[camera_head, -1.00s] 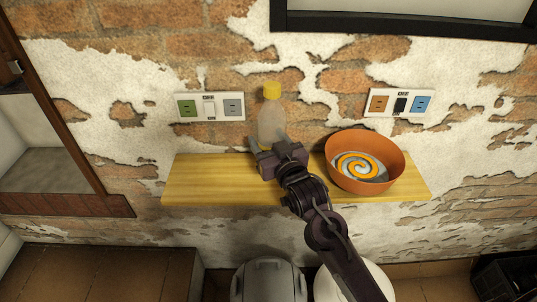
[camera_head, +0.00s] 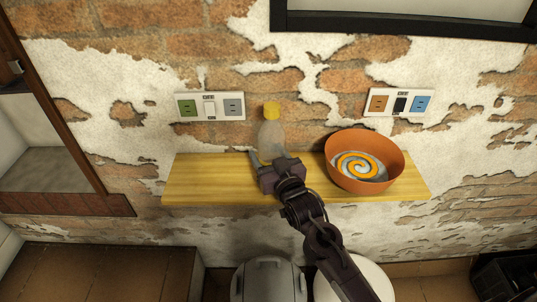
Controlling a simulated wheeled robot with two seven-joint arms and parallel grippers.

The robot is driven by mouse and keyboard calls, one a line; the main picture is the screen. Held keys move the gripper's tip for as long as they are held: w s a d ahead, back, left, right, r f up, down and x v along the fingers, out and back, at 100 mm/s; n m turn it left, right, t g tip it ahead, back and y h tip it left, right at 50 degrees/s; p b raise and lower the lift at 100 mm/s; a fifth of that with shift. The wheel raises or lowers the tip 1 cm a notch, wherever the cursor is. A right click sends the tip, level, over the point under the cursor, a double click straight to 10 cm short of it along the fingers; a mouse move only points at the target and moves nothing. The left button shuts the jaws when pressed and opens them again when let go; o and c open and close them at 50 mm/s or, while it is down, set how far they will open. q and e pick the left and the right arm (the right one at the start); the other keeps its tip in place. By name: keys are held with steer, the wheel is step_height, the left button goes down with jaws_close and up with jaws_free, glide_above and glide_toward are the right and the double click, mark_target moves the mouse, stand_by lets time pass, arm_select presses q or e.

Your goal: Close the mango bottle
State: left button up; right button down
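The bottle (camera_head: 270,135) is pale and see-through with a yellow cap (camera_head: 271,109) at its top. It appears upright at the wooden shelf (camera_head: 205,180). I cannot tell whether its base touches the shelf or whether the cap is tight. My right gripper (camera_head: 268,157) reaches in from the lower right. Its fingers are on both sides of the bottle's lower part and appear shut on it. The gripper hides the bottle's base. My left gripper is not in view.
An orange bowl (camera_head: 334,164) with a spiral inside stands on the shelf, right of the gripper. The shelf's left part is clear. Socket panels (camera_head: 210,106) (camera_head: 400,102) are on the brick wall behind. A grey bin (camera_head: 268,281) and a white round object (camera_head: 378,277) are below.

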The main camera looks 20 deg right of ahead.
steer(key=shift+c, duration=2.1)
jaws_free()
steer(key=shift+f, duration=0.15)
steer(key=shift+r, duration=0.25)
steer(key=s+d+b, duration=0.1)
steer(key=s+b, duration=0.1)
steer(key=s, duration=1)
steer(key=shift+d, duration=0.2)
steer(key=shift+f, duration=0.15)
